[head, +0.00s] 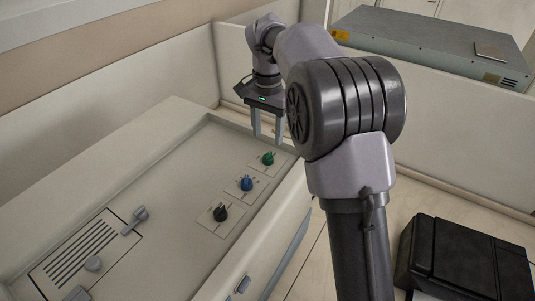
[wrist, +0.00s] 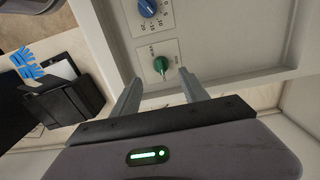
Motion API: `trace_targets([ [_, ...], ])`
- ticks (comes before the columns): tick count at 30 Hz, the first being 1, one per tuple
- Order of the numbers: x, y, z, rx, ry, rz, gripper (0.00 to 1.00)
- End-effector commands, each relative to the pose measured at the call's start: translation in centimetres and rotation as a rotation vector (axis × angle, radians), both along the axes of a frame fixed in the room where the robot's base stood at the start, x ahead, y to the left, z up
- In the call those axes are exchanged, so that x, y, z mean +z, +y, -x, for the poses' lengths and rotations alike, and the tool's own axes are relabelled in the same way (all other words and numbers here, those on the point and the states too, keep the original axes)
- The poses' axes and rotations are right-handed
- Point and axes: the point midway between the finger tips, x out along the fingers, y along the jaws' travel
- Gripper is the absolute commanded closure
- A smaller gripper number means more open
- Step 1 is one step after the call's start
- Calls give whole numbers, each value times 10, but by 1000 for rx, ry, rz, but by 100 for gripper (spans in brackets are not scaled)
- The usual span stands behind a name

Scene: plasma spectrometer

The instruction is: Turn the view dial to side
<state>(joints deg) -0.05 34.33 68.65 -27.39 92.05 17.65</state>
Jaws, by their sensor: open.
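A green dial (head: 267,158) sits on a small pale plate at the far end of a row of three dials on the machine's recessed top. My gripper (head: 267,137) points down just beyond the green dial in the head view. In the wrist view my gripper (wrist: 160,78) is open and empty, with the green dial showing between and beyond its fingertips. I see no contact.
A blue dial (head: 246,184) with numbers and a black dial (head: 221,213) line up nearer. A slotted vent panel (head: 75,254) with grey knobs is at lower left. The raised rim runs close behind my gripper. A black box (head: 465,262) stands at lower right.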

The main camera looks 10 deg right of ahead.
Motion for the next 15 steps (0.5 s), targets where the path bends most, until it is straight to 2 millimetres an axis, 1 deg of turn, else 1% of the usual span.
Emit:
trace_targets([
  [1,-14,0,1,0,4,1,48],
  [3,-31,0,1,0,3,0,48],
  [7,-58,0,1,0,3,0,48],
  [12,-79,0,0,0,-1,1,48],
  [15,-84,0,0,-1,-1,1,48],
])
